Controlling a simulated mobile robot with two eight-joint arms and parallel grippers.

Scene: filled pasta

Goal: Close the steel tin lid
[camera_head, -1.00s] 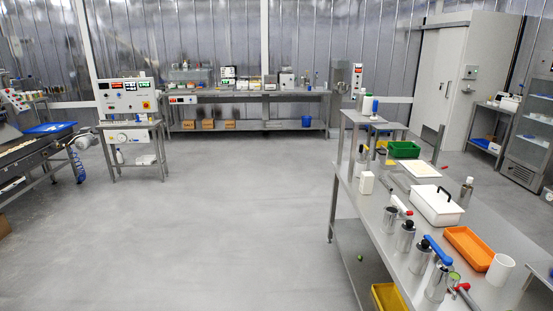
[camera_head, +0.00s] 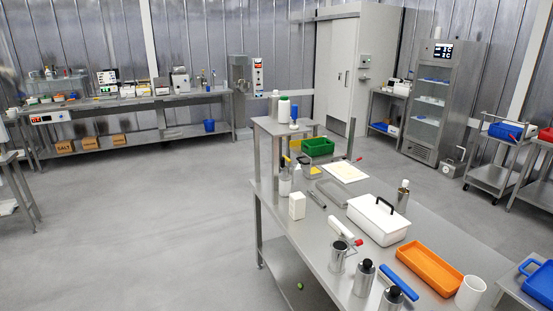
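No gripper of mine is in view. I cannot tell for sure which thing is the steel tin. A steel cylinder (camera_head: 338,258) stands on the near steel table, with a red-and-grey part at its upper right; whether this is a lid is too small to tell. Two steel canisters with black tops, a nearer one (camera_head: 390,301) and a farther one (camera_head: 363,279), stand to its right. A small grey container (camera_head: 311,172) with a yellow part is farther back; its lid state is unclear.
The steel table (camera_head: 420,222) also bears a white box (camera_head: 378,222) with a black handle, an orange tray (camera_head: 430,265), a white cup (camera_head: 470,292), a blue-handled tool (camera_head: 398,281) and a green bin (camera_head: 317,147). Open floor (camera_head: 170,230) lies to its left.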

